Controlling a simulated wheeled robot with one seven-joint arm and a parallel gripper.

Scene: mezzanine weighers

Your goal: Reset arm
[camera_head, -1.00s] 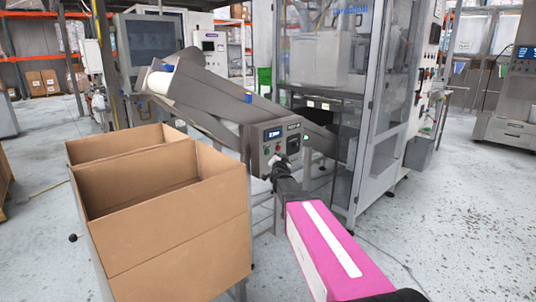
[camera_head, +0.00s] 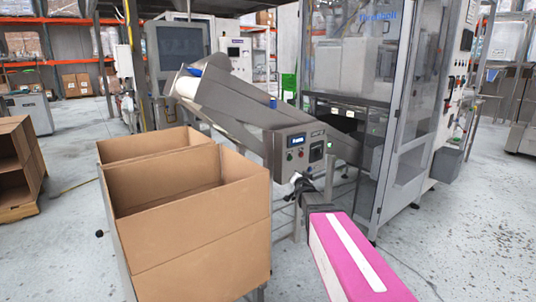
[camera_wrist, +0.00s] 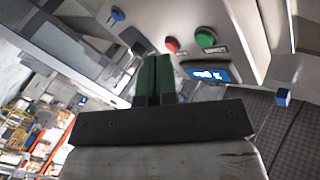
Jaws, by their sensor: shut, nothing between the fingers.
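My gripper (camera_wrist: 153,62) is shut and empty in the wrist view, its two green-lined fingers pressed together. Beyond the fingertips is a grey control panel with a red button (camera_wrist: 172,44), a green button (camera_wrist: 206,37) and a small lit display (camera_wrist: 207,74). In the head view my pink and white arm reaches from the lower right, and its dark wrist end is in front of the same control box (camera_head: 303,150) of the inclined conveyor. I cannot tell whether the fingertips touch the panel.
Two open cardboard boxes (camera_head: 205,235) stand left of my arm. The steel inclined conveyor (camera_head: 235,105) rises behind them. A glass-walled machine (camera_head: 400,90) stands at the right. Brown boxes on a pallet (camera_head: 15,165) are at the far left.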

